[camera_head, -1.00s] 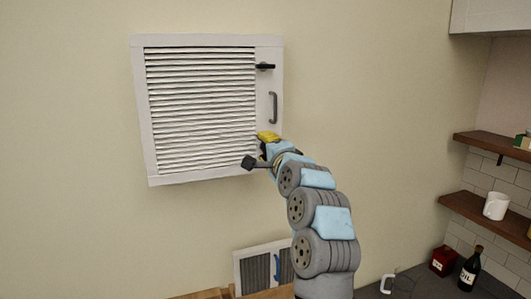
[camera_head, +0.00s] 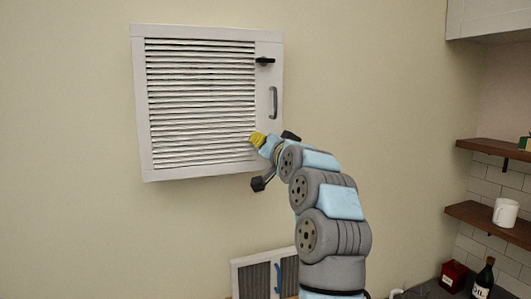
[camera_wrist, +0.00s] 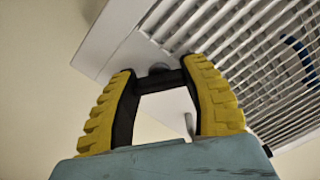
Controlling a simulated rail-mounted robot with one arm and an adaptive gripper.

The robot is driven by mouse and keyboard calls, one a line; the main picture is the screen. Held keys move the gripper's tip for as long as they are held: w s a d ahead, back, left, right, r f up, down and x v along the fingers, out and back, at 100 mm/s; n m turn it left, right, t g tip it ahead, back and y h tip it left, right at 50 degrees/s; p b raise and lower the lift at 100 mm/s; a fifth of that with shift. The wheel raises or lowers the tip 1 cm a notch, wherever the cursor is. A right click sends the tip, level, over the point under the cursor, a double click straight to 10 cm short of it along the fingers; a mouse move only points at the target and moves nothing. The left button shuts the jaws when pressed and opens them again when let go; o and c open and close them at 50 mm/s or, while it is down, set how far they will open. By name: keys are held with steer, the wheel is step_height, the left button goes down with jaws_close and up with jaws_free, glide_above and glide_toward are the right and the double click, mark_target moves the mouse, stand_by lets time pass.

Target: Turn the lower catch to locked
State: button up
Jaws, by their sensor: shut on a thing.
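The white louvred panel (camera_head: 138,110) hangs on the wall. Its upper catch (camera_head: 265,61) is a black lever lying horizontal near the top right corner. A grey handle (camera_head: 273,102) stands upright below it. My gripper (camera_head: 257,139) is at the lower right of the panel and hides the lower catch there. In the wrist view, my gripper (camera_wrist: 160,95) has its yellow-padded fingers either side of a dark bar, the lower catch (camera_wrist: 160,81), and is shut on it. A round dark hub shows behind the bar. The lever's exact angle on the panel is hard to tell.
A smaller louvred panel (camera_head: 240,278) with a blue handle (camera_head: 277,278) stands below. Wooden shelves (camera_head: 490,220) with a white mug (camera_head: 505,212), and a dark bottle (camera_head: 484,277) beside a red tin (camera_head: 453,274), are at the right. The wall between is clear.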

steer(key=n+b, duration=0.1)
steer(key=n, duration=0.5)
steer(key=shift+n, duration=0.3)
stand_by(0.4)
steer(key=o, duration=1.2)
steer(key=shift+s, duration=0.1)
steer(key=shift+v, duration=5.9)
